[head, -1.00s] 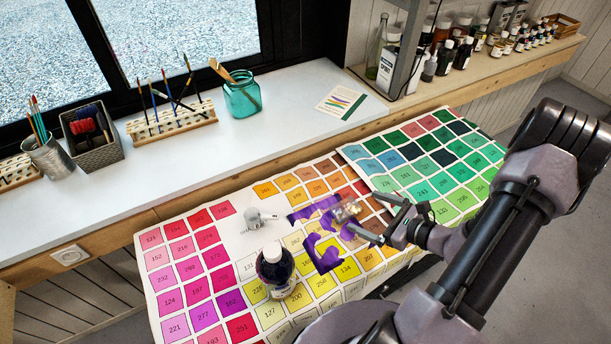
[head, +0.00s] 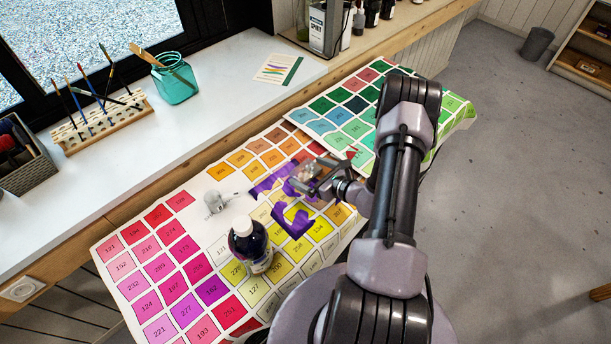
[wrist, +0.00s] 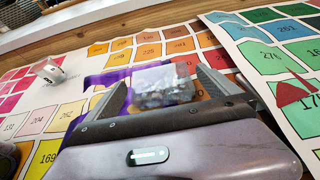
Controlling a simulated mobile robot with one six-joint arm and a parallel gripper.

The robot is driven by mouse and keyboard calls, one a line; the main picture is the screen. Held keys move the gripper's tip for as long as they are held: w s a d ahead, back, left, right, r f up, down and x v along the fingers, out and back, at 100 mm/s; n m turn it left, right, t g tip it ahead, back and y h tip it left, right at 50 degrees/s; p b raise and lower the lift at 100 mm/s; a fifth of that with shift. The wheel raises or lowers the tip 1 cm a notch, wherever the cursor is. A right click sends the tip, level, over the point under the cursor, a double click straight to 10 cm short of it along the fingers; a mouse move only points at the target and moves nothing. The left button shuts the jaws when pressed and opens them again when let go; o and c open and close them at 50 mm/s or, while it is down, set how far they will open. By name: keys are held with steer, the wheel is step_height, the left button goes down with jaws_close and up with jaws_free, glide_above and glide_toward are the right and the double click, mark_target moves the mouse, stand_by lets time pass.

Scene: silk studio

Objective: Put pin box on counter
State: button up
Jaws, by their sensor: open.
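The pin box, a small clear box with a frosted lid and metallic contents, sits on the colour-chart sheet beside a purple cloth; it shows in the head view (head: 305,172) and in the wrist view (wrist: 163,84). My gripper (head: 317,177) is open, low over the sheet, with its two fingers on either side of the box; the wrist view shows it between the fingertips (wrist: 166,82). I cannot tell whether a finger touches it. The white counter (head: 225,108) runs along the window behind the table.
A dark bottle (head: 250,243) and a small clear-and-white container (head: 213,202) stand on the sheet left of my gripper. On the counter are a brush rack (head: 103,120), a teal jar (head: 175,83) and a card (head: 278,69). Bare counter lies between them and the front edge.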

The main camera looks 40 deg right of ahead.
steer(key=shift+x, duration=1.2)
steer(key=shift+s, duration=0.1)
steer(key=c, duration=1.5)
